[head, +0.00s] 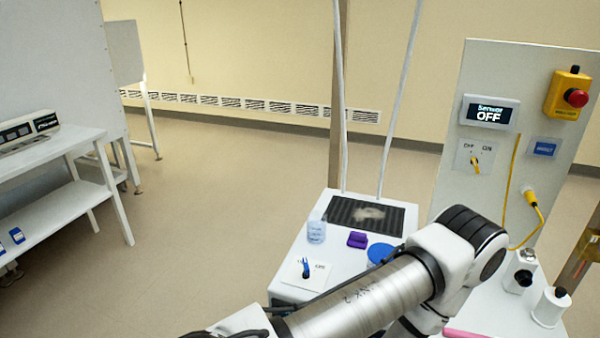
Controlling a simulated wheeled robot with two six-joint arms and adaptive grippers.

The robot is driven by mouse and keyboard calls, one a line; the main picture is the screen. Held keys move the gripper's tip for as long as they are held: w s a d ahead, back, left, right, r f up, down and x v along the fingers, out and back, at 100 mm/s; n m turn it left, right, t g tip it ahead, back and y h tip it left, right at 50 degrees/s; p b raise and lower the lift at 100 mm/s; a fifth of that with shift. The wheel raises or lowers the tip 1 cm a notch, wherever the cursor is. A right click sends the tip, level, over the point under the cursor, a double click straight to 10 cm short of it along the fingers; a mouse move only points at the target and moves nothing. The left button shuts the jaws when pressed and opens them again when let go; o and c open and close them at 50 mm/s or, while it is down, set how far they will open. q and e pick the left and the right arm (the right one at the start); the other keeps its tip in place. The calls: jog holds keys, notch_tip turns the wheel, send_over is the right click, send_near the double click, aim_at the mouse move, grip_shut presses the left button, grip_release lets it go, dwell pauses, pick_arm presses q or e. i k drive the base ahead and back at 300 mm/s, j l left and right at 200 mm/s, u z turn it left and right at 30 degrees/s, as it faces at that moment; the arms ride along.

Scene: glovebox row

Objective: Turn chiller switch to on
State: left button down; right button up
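A white unit (285,292) with a black grille on top and two pale hoses rising from it stands at lower centre; it looks like the chiller. A blue-lever switch (306,268) sits on a white plate on its top. The lever stands roughly upright; the small labels beside it are too blurred to read surely, so I cannot tell its setting. One of my arms (362,296) crosses in front of the unit, coming in from the bottom. Neither gripper shows. Nothing visibly touches the switch.
A grey panel (510,80) at right carries a display (489,113) reading "Sensor OFF", a yellow OFF/ON switch (475,162) and a red emergency button (576,97). A beaker (316,232) and a purple block (357,239) stand on the unit. Open floor (200,250) lies left.

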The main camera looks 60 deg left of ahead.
aim_at(306, 265)
jog(key=u, duration=1.95)
